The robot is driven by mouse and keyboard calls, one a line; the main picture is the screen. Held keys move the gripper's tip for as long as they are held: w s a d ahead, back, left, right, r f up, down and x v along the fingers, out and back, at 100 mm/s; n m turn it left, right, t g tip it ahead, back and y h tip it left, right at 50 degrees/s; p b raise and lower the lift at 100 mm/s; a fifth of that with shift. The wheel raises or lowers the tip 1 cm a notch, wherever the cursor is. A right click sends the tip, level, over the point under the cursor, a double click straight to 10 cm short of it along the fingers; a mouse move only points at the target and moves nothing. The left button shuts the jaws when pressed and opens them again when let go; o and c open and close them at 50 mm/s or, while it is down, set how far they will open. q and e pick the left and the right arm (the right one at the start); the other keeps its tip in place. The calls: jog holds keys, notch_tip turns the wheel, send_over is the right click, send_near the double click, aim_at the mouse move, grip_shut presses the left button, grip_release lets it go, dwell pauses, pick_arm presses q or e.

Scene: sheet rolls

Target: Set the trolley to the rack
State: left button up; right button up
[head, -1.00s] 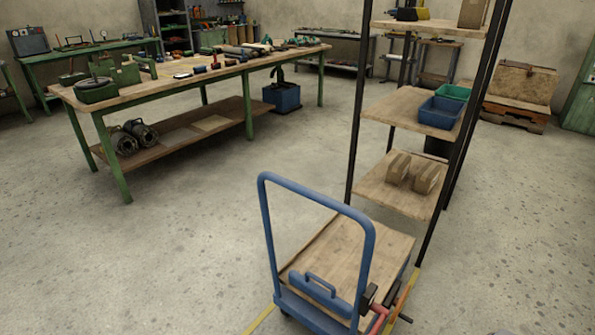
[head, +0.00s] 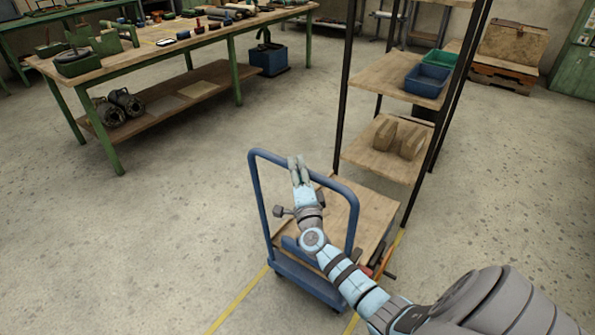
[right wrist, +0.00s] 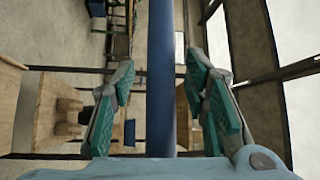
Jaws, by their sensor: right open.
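The trolley has a wooden deck (head: 373,217) and a blue tubular push handle (head: 257,195) on its near side. The rack (head: 343,105), with black posts and wooden shelves, stands just beyond the deck; I cannot tell whether they touch. My right gripper (head: 298,168) is open at the handle's top bar, its arm crossing in front of the trolley and hiding part of the deck. In the right wrist view the blue handle bar (right wrist: 160,100) runs between the open fingers, with no clear contact on either side. My left gripper is not in view.
Yellow lines (head: 240,300) mark the floor by the trolley. The rack bears a blue bin (head: 428,82), a green bin (head: 440,60) and brown blocks (head: 410,143). A green workbench (head: 118,155) stands at left. The floor between bench and trolley is clear.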

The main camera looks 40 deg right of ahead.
jog(key=shift+w+d+r, duration=0.1)
jog(key=shift+w+d, duration=0.15)
jog(key=shift+w, duration=0.2)
grip_shut()
jog(key=shift+d, duration=0.1)
